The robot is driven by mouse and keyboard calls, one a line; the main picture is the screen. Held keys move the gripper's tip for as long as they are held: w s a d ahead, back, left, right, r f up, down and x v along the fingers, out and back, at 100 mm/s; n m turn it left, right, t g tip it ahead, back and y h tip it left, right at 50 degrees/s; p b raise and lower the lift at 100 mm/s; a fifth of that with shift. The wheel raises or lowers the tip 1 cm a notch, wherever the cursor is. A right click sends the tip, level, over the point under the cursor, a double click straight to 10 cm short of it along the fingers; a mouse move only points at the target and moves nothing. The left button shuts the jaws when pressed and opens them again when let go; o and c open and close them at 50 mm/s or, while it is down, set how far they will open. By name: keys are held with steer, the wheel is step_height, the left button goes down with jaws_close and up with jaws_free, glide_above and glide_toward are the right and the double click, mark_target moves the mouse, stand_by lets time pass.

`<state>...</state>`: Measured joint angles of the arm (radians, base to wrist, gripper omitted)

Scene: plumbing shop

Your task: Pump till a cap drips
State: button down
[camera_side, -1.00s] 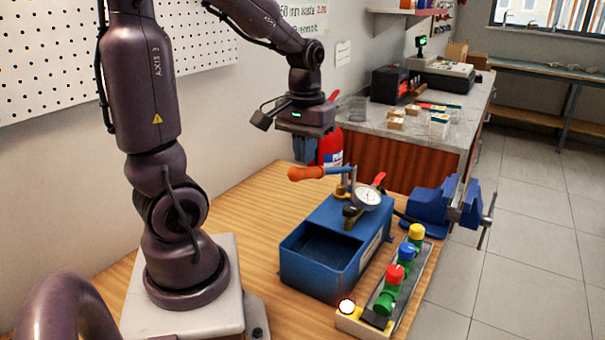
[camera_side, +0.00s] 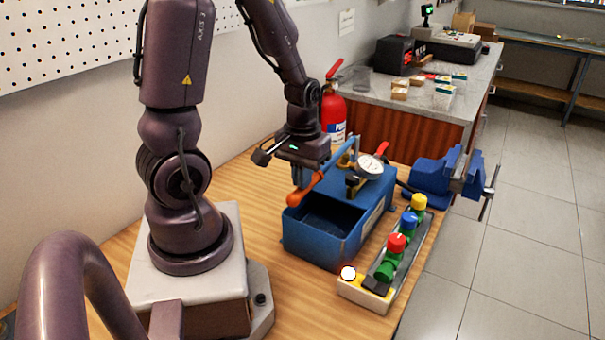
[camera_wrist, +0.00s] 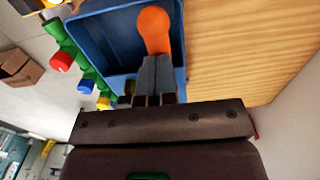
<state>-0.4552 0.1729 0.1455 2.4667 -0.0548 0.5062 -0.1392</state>
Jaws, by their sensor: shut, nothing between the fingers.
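The blue pump box (camera_side: 328,238) stands on the wooden bench with its open tank toward me. Its lever has an orange grip (camera_side: 304,190), tilted down over the tank's rim; the orange grip also shows in the wrist view (camera_wrist: 154,28). My gripper (camera_side: 300,184) is shut and empty, its fingertips right at the lever by the orange grip. Contact is hard to confirm. The white dial gauge (camera_side: 370,167) has a red handle (camera_side: 382,149) beside it. A rack (camera_side: 392,284) holds green fittings with a red cap (camera_side: 397,243), a blue cap (camera_side: 409,219) and a yellow cap (camera_side: 419,202). No drip is discernible.
A glowing round lamp (camera_side: 348,273) sits at the rack's near end. A blue vise (camera_side: 437,178) is at the bench's right edge. A fire extinguisher (camera_side: 333,112) stands behind the pump. Bare bench (camera_side: 270,280) lies left of the box.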

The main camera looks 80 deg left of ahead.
step_height(320, 180, up, 13)
steer(key=w+a, duration=0.1)
steer(key=shift+w+a+f, duration=0.2)
steer(key=shift+w, duration=0.05)
step_height(320, 180, up, 5)
stand_by(0.5)
